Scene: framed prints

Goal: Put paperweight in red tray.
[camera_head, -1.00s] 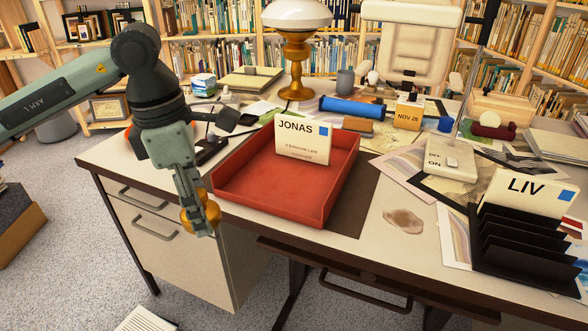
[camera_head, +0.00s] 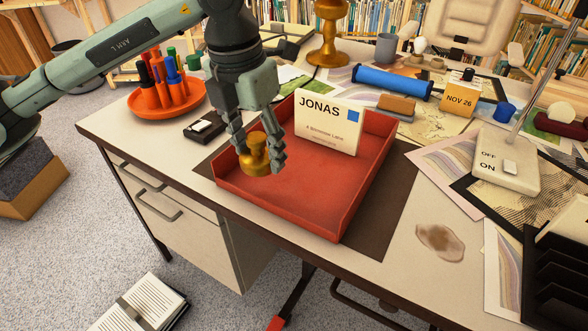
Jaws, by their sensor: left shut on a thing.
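The paperweight (camera_head: 254,158) is a small brass-coloured piece with a knob on top. My left gripper (camera_head: 258,158) is shut on it. The gripper points down and holds the paperweight over the left part of the red tray (camera_head: 330,205). I cannot tell exactly how high above the tray floor it is. The tray lies on a dark mat on the desk, and a white card reading JONAS (camera_head: 328,122) stands in its back part. My right gripper is not in view.
An orange dish with pens (camera_head: 167,100) and a small black stand (camera_head: 206,127) are left of the tray. A blue roll (camera_head: 392,82) and a tan block (camera_head: 396,104) lie behind it. A switch box (camera_head: 502,158) and a black rack (camera_head: 556,270) stand to the right.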

